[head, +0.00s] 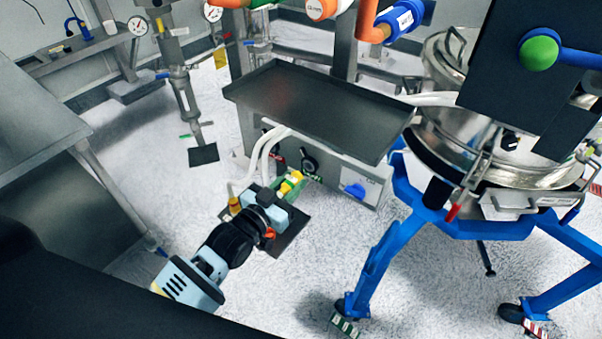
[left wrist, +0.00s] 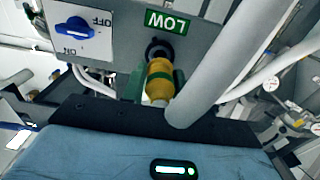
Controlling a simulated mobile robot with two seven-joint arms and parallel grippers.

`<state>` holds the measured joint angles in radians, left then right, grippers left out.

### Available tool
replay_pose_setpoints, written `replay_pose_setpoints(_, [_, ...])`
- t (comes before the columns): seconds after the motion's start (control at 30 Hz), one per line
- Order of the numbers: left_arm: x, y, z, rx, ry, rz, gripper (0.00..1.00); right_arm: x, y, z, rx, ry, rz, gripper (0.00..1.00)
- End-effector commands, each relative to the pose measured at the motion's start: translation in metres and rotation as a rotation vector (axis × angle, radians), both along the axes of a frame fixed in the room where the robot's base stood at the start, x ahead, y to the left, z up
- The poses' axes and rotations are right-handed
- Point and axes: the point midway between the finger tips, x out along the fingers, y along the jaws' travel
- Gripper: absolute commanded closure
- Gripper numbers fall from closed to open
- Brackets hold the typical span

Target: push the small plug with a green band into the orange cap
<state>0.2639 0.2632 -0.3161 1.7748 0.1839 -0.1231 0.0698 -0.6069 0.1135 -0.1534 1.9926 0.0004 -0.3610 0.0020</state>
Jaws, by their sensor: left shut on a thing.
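My left gripper (head: 290,184) is in front of the grey control box, its fingers pointing towards the box. It is shut on the yellow plug with a green band (left wrist: 160,80). In the left wrist view the plug's far end points at a dark round port (left wrist: 158,50) under the green LOW label; I cannot tell if they touch. A white hose partly covers the right side of the plug. A small orange-yellow hose end (head: 234,205) hangs left of the gripper; I cannot tell if it is the orange cap. My right gripper is not in view.
The grey control box (head: 340,181) with a blue knob (left wrist: 75,28) is under a dark metal tray (head: 320,105). White hoses (left wrist: 235,65) run close to the gripper. A steel sifter on a blue frame (head: 375,262) stands at right, a steel table (head: 40,110) at left.

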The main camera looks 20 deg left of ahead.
Motion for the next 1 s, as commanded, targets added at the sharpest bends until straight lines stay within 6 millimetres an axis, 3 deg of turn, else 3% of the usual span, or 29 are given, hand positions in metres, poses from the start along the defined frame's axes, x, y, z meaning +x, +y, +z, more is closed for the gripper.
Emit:
replay_pose_setpoints(0.6, [-0.019, 0.007, 0.002, 0.000, -0.002, 0.000, 1.00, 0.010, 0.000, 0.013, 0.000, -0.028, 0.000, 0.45])
replay_pose_setpoints(1.0, [-0.021, 0.008, 0.001, 0.001, -0.001, 0.000, 1.00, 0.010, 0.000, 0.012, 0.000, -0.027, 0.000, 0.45])
